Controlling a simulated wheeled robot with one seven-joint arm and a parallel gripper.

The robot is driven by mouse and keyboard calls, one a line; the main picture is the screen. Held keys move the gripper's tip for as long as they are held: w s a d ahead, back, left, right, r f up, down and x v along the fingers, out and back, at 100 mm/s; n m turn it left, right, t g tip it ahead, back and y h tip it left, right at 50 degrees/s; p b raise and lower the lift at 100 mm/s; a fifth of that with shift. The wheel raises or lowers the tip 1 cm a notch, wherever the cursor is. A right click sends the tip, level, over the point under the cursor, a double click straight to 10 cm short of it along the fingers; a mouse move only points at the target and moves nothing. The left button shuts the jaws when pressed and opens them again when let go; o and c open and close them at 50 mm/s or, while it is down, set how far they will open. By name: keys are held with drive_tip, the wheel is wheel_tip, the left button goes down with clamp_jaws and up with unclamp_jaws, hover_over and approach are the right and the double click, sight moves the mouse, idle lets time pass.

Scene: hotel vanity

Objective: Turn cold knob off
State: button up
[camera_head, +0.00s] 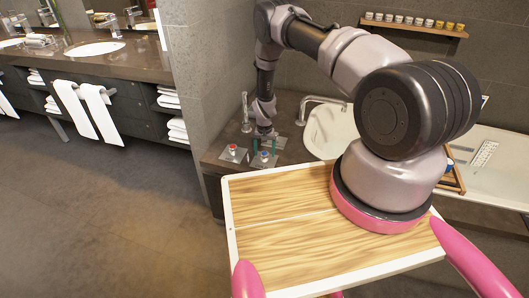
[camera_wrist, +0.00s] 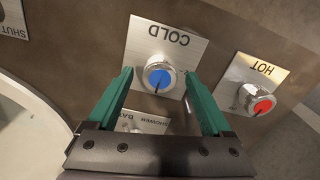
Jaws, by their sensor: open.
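The cold knob (camera_wrist: 160,79) has a blue face and a silver collar, on a metal plate marked COLD (camera_wrist: 190,48) that appears upside down in the wrist view. A dark pointer mark on it points down in that view. In the head view the cold knob (camera_head: 264,157) is on the dark counter below my gripper (camera_head: 262,146). In the wrist view my gripper (camera_wrist: 158,85) is open, with one green finger on each side of the blue knob. Gaps show beside the knob; I cannot tell its depth between the fingers.
The red hot knob (camera_wrist: 262,104) is close on the right in the wrist view and left of the cold knob in the head view (camera_head: 232,149). A shower/bath plate (camera_wrist: 143,122) is partly hidden by my gripper. A white basin (camera_head: 331,130) lies right of the knobs.

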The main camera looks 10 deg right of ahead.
wheel_tip(320, 180, up, 11)
drive_tip(key=shift+f, duration=0.15)
idle(0.4)
wheel_tip(320, 180, up, 22)
drive_tip(key=t, duration=0.2)
hover_over(264, 153)
drive_tip(key=w, duration=0.2)
drive_tip(key=s+d+r+t+y, duration=0.1)
drive_tip(key=s+r, duration=0.2)
drive_tip(key=r, duration=0.6)
drive_tip(key=s+d+r, duration=0.2)
drive_tip(key=s+r, duration=0.1)
drive_tip(key=r, duration=0.7)
drive_tip(key=s+d+r+t+y, duration=0.1)
drive_tip(key=s+d+r+t, duration=0.1)
drive_tip(key=s+r, duration=1.2)
drive_tip(key=s+r+t, duration=0.2)
drive_tip(key=s+r, duration=0.2)
drive_tip(key=s, duration=1.1)
drive_tip(key=shift+s+d, duration=0.25)
drive_tip(key=shift+d, duration=0.15)
